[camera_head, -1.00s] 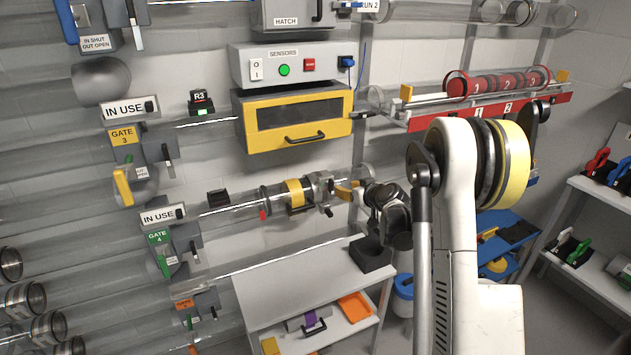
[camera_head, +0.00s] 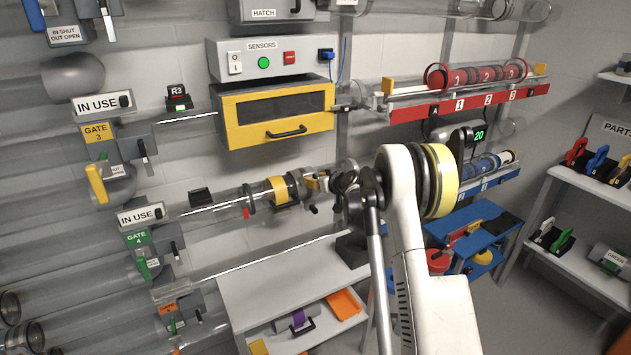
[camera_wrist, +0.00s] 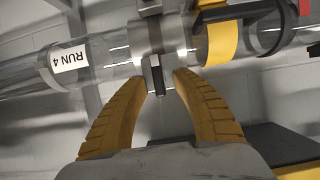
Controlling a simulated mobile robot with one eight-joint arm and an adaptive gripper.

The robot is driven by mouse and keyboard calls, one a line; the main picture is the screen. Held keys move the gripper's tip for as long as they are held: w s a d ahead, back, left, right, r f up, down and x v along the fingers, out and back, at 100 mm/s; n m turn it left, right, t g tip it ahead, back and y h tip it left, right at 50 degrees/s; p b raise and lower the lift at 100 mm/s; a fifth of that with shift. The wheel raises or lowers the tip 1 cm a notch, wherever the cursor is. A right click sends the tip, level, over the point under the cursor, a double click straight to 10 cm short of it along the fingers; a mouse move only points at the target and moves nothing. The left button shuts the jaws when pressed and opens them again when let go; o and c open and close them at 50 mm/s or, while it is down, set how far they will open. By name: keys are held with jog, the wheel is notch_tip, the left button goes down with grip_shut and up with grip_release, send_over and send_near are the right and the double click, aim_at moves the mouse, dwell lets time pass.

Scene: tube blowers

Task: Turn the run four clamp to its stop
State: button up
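The run four clamp (camera_wrist: 152,38) is a grey collar around a clear tube in the wrist view, beside the upside-down RUN 4 label (camera_wrist: 68,58). Its dark lever (camera_wrist: 157,78) hangs down from the collar. My gripper (camera_wrist: 162,76) has its two yellow fingers apart, one on each side of the lever. I cannot tell whether either finger touches it. In the head view the clamp (camera_head: 312,182) sits right of a yellow band (camera_head: 279,190) on the tube. My wrist partly hides the gripper there.
A yellow-fronted box (camera_head: 280,115) is on the wall above the clamp. A white bench (camera_head: 265,277) lies below it, with a dark block (camera_head: 352,249) at its back right. The red rack (camera_head: 470,102) is at upper right. Shelves (camera_head: 580,180) stand far right.

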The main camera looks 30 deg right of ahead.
grip_shut()
jog(key=shift+d, duration=0.1)
jog(key=m+y, duration=0.2)
jog(key=shift+d+m, duration=0.2)
jog(key=shift+m, duration=0.1)
jog(key=shift+d+f+m+t+y+b, duration=0.2)
jog(key=shift+m+t+y+b, duration=0.45)
jog(key=shift+m, duration=1.15)
jog(key=shift+d+f+m+t+y+b, duration=0.1)
jog(key=shift+f+m+t+y+b, duration=0.2)
jog(key=shift+m+y+b, duration=1.1)
jog(key=shift+d+f+m+t+y+b, duration=0.15)
jog(key=shift+m+t+y+b, duration=0.3)
jog(key=shift+m, duration=1.75)
